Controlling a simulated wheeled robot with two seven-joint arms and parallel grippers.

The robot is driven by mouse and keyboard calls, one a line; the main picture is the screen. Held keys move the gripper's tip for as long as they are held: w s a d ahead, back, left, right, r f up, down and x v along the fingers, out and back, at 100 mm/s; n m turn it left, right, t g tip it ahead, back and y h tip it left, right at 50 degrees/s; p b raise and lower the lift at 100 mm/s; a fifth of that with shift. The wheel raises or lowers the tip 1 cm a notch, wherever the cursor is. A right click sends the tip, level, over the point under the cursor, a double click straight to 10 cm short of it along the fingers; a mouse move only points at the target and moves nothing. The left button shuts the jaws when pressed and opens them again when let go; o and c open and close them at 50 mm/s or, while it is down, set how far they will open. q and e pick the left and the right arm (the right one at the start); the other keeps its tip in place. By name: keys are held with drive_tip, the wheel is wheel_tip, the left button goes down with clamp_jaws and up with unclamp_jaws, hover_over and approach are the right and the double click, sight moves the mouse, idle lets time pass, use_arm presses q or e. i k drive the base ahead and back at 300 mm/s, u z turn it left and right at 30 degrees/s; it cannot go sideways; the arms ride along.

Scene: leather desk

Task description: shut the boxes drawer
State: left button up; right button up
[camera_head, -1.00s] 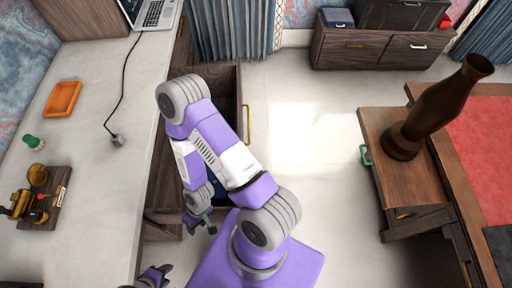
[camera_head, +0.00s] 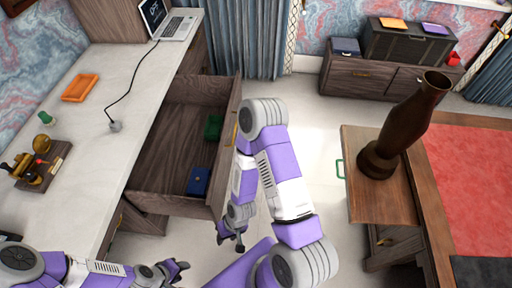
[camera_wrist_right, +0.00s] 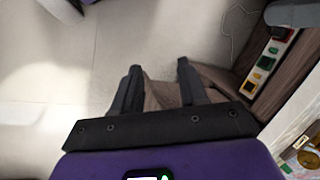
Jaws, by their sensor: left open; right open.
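The wooden drawer (camera_head: 172,150) under the white-topped desk is pulled out in the head view. A green box (camera_head: 213,127) and a blue box (camera_head: 198,182) lie inside it. Its front panel has a gold handle (camera_head: 235,133), partly behind my right arm. My right gripper (camera_head: 231,243) is open and empty, pointing down just outside the near end of the drawer front. I cannot tell whether it touches the panel. Its two fingers also show apart in the right wrist view (camera_wrist_right: 160,68). My left gripper (camera_head: 183,272) is open and empty at the bottom edge, near the desk.
The desk (camera_head: 85,135) holds a laptop (camera_head: 167,22), an orange tray (camera_head: 80,88) and a cable. A side table (camera_head: 360,205) with a brown vase (camera_head: 405,125) stands at the right. A cabinet (camera_head: 360,75) is at the back. Floor between is clear.

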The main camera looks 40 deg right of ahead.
sight(175, 143)
drive_tip(key=z, duration=1)
drive_tip(key=k, duration=1.2)
drive_tip(key=u, duration=0.6)
drive_tip(key=i, duration=1.65)
drive_tip(key=z, duration=0.55)
